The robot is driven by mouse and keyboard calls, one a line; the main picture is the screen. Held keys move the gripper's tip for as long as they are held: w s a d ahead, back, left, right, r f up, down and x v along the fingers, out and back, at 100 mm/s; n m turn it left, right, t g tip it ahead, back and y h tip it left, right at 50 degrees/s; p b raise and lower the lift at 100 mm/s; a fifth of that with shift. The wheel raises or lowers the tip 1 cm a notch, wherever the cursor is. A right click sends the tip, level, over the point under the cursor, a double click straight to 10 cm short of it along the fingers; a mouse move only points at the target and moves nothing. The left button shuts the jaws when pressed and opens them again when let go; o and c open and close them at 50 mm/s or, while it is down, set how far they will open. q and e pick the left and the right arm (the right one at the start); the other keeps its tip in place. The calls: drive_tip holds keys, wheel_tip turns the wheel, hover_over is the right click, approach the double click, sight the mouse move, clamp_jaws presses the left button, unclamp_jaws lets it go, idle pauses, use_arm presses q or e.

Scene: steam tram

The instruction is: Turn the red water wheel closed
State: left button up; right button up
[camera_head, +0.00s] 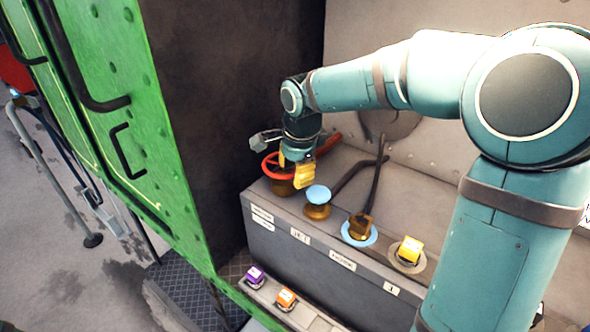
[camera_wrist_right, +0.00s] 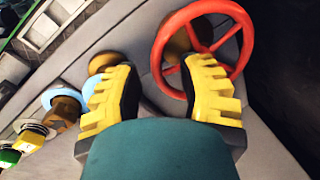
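The red water wheel (camera_head: 268,168) lies near the left end of the grey console, beside the dark wall. It is a spoked ring and also shows in the right wrist view (camera_wrist_right: 163,40). My right gripper (camera_head: 295,172) is over the wheel's right side, with yellow fingers. In the right wrist view the fingers (camera_wrist_right: 160,68) are spread apart, with the near left part of the rim showing between them. The right finger overlaps and hides part of the wheel; I cannot tell whether it touches. My left gripper is out of view.
Right of the wheel, the console (camera_head: 300,262) carries a blue-topped brass knob (camera_head: 318,194), a dark lever (camera_head: 366,205) and a yellow block (camera_head: 410,249). Purple (camera_head: 255,275) and orange (camera_head: 286,298) blocks sit lower in front. A green panel (camera_head: 120,90) stands left.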

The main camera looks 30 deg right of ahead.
drive_tip(key=shift+r, duration=0.15)
wheel_tip(320, 180, up, 12)
drive_tip(key=s, duration=0.2)
drive_tip(key=shift+s+f, duration=0.15)
drive_tip(key=shift+f, duration=0.05)
drive_tip(key=shift+a, duration=0.1)
idle(0.5)
